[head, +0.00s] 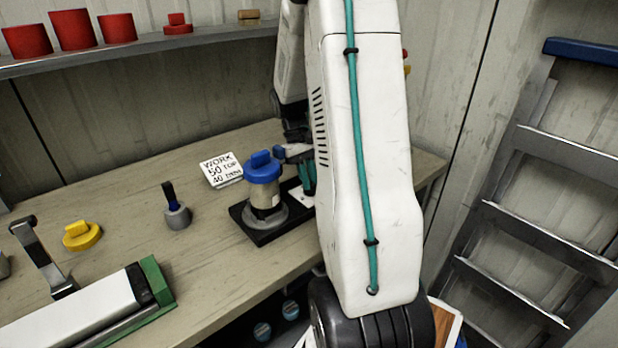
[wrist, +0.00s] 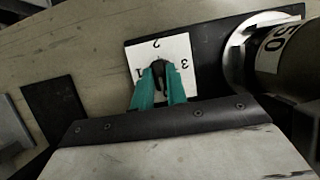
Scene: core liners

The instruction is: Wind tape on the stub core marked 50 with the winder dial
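The stub core marked 50 (wrist: 285,45) stands upright on the winder's dark base (head: 258,232). In the head view, the beige core (head: 264,196) has a blue cap (head: 262,168) on top. The white dial plate (wrist: 184,50), with the digits 1, 2 and 3 around it, lies beside the core on the same base. My gripper (wrist: 159,75) points down at the plate's middle. Its teal fingers appear shut on the small dark dial knob (wrist: 159,67), which they mostly hide. In the head view, my gripper (head: 308,180) is partly behind my arm.
A sign (head: 222,169) reads WORK, 50 TOP, with a partly legible 40 line below. A grey holder (head: 177,217), yellow piece (head: 82,235) and green-ended machine (head: 152,282) stand left on the bench. Red cylinders (head: 72,30) line the shelf. A ladder (head: 550,200) leans right.

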